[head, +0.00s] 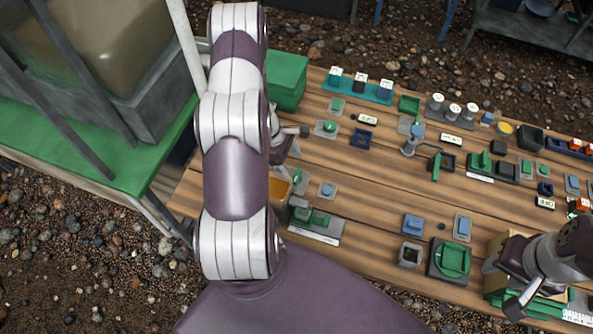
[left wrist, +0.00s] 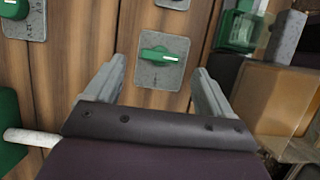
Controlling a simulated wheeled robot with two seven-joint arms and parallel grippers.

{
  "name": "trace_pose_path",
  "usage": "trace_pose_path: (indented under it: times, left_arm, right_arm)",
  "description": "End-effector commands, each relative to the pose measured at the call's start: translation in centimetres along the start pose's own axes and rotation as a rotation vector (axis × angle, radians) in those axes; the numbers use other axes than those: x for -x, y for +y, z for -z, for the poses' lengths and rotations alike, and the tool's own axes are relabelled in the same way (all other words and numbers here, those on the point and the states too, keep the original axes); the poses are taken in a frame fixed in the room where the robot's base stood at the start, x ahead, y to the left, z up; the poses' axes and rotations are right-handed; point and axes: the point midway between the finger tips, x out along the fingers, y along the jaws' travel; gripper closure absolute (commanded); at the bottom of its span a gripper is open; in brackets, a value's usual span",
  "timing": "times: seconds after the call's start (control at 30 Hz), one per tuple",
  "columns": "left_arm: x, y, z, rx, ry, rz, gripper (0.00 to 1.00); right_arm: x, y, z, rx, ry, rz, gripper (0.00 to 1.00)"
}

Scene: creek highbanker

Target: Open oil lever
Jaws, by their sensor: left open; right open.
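A green lever (left wrist: 158,55) with a pale mark sits crosswise on a grey plate (left wrist: 162,80) in the left wrist view. It appears to be the small green lever (head: 297,175) by the amber box in the head view. I see no readable label on it. My left gripper (head: 300,142) is open and empty above the left end of the wooden table. In the left wrist view its fingers (left wrist: 160,66) stand apart, either side of the plate's near part, with nothing between them. My right gripper (head: 502,286) is open at the lower right, by the table's front edge.
An amber box (left wrist: 272,98) stands close right of the fingers in the left wrist view. Another green knob plate (head: 326,128) and a green box (head: 288,80) lie farther back. Several switches and small blocks crowd the wooden table (head: 375,185).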

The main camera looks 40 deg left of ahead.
Motion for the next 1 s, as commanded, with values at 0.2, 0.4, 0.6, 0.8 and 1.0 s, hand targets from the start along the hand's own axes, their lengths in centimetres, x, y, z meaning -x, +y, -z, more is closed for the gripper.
trace_pose_path:
  times: [0.2,0.4,0.6,0.8,1.0]
  left_arm:
    - [-4.0,0.0,0.0,-0.002,0.000,0.001,0.17]
    - [-4.9,0.0,0.0,-0.004,0.001,0.000,0.17]
    - [-4.9,0.0,0.0,-0.005,0.001,0.000,0.27]
    - [-4.9,0.0,0.0,-0.004,0.001,0.000,0.73]
    - [-4.9,0.0,-0.1,-0.017,0.001,0.005,0.73]
  right_arm:
    - [0.1,0.0,0.0,0.000,0.001,0.000,0.57]
    - [0.1,0.0,0.0,0.000,0.001,0.000,0.57]
    - [0.1,0.0,0.0,0.000,0.000,0.000,0.57]
    - [0.1,0.0,0.0,0.000,0.000,0.000,0.57]
    - [0.1,0.0,0.0,0.000,0.001,0.000,0.57]
